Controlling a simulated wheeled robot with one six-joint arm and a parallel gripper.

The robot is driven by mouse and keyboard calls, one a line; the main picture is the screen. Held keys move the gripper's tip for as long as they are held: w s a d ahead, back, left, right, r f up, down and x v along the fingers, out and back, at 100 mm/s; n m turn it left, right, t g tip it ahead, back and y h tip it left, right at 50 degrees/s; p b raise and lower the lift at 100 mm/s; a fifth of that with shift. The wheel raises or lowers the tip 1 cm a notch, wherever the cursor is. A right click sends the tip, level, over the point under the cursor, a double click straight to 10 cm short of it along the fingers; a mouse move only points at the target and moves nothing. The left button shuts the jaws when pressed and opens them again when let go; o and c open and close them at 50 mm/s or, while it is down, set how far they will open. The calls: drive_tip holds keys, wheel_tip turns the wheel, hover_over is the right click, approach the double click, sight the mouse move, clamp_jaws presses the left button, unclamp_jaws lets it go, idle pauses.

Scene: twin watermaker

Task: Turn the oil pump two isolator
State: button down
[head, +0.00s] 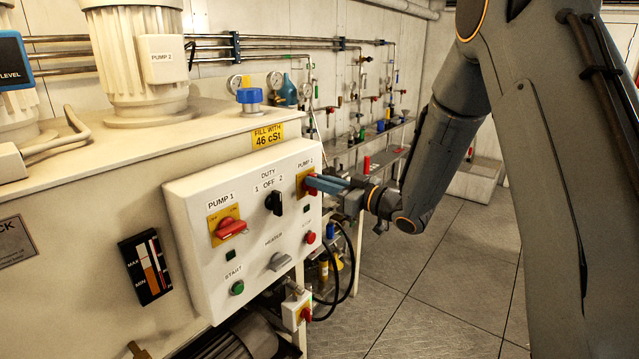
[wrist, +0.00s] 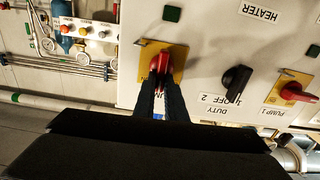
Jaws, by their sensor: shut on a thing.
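The oil pump two isolator is a red handle on a yellow plate (wrist: 178,58), at the right end of the white control panel (head: 190,250). In the wrist view its red handle (wrist: 161,62) sits between my fingertips. My gripper (head: 312,182) reaches the isolator from the right in the head view and is shut on the handle. It also shows in the wrist view (wrist: 161,80). In the head view my fingers hide most of the handle. The "PUMP 2" label above the plate is partly visible there.
The pump 1 isolator (head: 229,227), black duty switch (head: 273,202), grey heater switch (head: 281,261), green start button (head: 237,287) and red button (head: 310,237) share the panel. A small red-and-yellow switch box (head: 297,310) hangs below. Tiled floor (head: 440,290) is clear at right.

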drive_tip(key=n+b, duration=0.8)
drive_tip(key=b, duration=0.1)
drive_tip(key=shift+s+a+f+n+b, duration=0.4)
drive_tip(key=n+b, duration=0.2)
drive_tip(key=b, duration=0.1)
drive_tip(key=n+b, duration=0.2)
drive_tip(key=b, duration=0.1)
drive_tip(key=shift+s+a+f, duration=0.1)
drive_tip(key=shift+s+f, duration=0.05)
drive_tip(key=shift+f, duration=0.2)
drive_tip(key=n+b, duration=0.4)
drive_tip(key=b, duration=0.1)
drive_tip(key=shift+s+f+n, duration=0.1)
drive_tip(key=shift+f+n, duration=0.1)
drive_tip(key=shift+n, duration=0.1)
drive_tip(key=shift+b, duration=0.5)
drive_tip(key=c, duration=1.8)
unclamp_jaws()
